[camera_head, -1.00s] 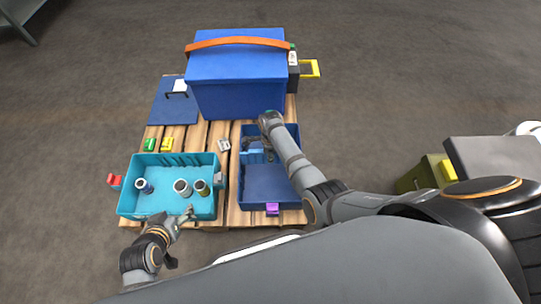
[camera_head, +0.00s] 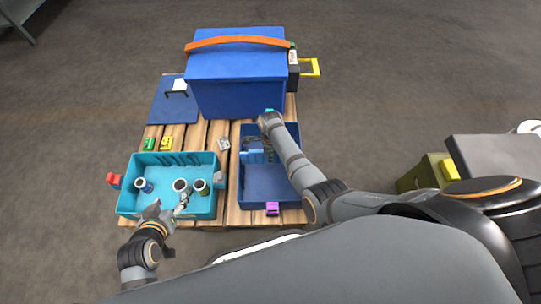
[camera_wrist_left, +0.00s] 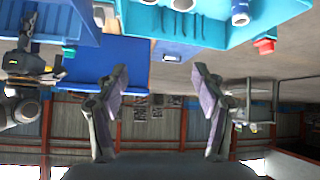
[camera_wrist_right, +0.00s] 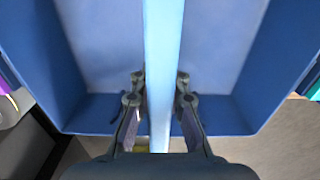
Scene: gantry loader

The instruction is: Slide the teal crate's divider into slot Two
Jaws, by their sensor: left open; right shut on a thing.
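The teal crate (camera_head: 130,206) sits at the front left of the pallet, with several cups in it and slot ribs (camera_head: 178,160) on its far wall. Slot labels are not legible. My left gripper (camera_head: 168,208) is open and empty at the crate's near wall; its spread fingers (camera_wrist_left: 160,95) show in the left wrist view. My right gripper (camera_wrist_right: 159,105) is shut on a light blue divider (camera_wrist_right: 163,45), seen edge-on. That divider (camera_head: 257,156) is inside the dark blue crate (camera_head: 268,190), not the teal one. My right arm partly hides it.
A large blue box (camera_head: 237,85) with an orange strap stands at the back of the pallet (camera_head: 232,212). A blue panel (camera_head: 172,108) lies left of it. Green (camera_head: 149,143) and yellow (camera_head: 167,143) blocks lie behind the teal crate.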

